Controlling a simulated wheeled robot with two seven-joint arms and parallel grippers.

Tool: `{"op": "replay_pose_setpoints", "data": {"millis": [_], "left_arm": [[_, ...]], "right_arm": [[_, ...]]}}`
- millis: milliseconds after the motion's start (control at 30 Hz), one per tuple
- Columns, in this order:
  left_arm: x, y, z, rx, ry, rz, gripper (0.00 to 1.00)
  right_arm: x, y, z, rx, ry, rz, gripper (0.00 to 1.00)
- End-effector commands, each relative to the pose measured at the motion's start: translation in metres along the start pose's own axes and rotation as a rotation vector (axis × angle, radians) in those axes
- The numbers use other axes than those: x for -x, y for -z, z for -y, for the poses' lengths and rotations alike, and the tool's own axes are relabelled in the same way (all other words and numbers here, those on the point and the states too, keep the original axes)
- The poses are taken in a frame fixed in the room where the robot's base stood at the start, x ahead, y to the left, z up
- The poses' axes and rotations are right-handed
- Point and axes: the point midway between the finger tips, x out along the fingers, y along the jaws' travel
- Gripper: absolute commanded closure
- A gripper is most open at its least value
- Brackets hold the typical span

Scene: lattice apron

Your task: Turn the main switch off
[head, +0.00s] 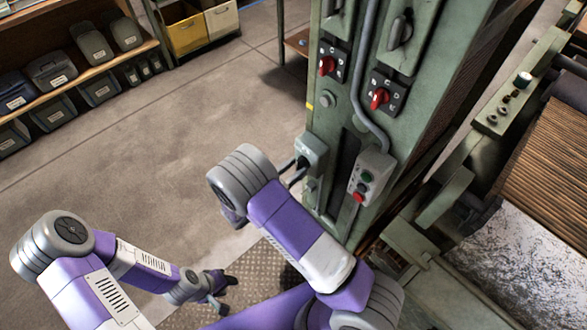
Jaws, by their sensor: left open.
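Two red rotary switches on dark plates are on the green machine cabinet (345,130): a left one (327,66) and a right one (379,98). Their plate markings are too small to read, so I cannot tell which is the main switch. Both red handles look roughly upright, slightly tilted. My left gripper (221,291) is open and empty, low over the metal floor plate, well below and left of both switches.
A push-button box (370,177) with green and red buttons hangs on a grey conduit. A socket box (311,151) with a dark plug is beside it. Shelves with grey bins (52,70) stand at left. A machine bed (530,250) lies at right. The floor between is clear.

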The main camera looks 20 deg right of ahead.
Motion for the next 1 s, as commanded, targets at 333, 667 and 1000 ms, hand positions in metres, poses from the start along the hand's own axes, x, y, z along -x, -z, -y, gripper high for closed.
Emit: {"op": "replay_pose_setpoints", "data": {"millis": [333,667,1000], "left_arm": [[0.0,0.0,0.0,0.0,0.0,0.0,0.57],[0.0001,0.0,-0.0001,0.0,0.0,0.0,0.57],[0.0096,-0.0004,-0.0037,0.0,0.0,0.0,0.57]], "right_arm": [[-0.001,0.0,0.0002,0.0,0.0,0.0,0.76],[-0.0007,0.0001,0.0002,0.001,0.0,0.0,1.0],[-0.0004,-0.0014,-0.0001,0.086,0.0,0.001,1.0]]}}
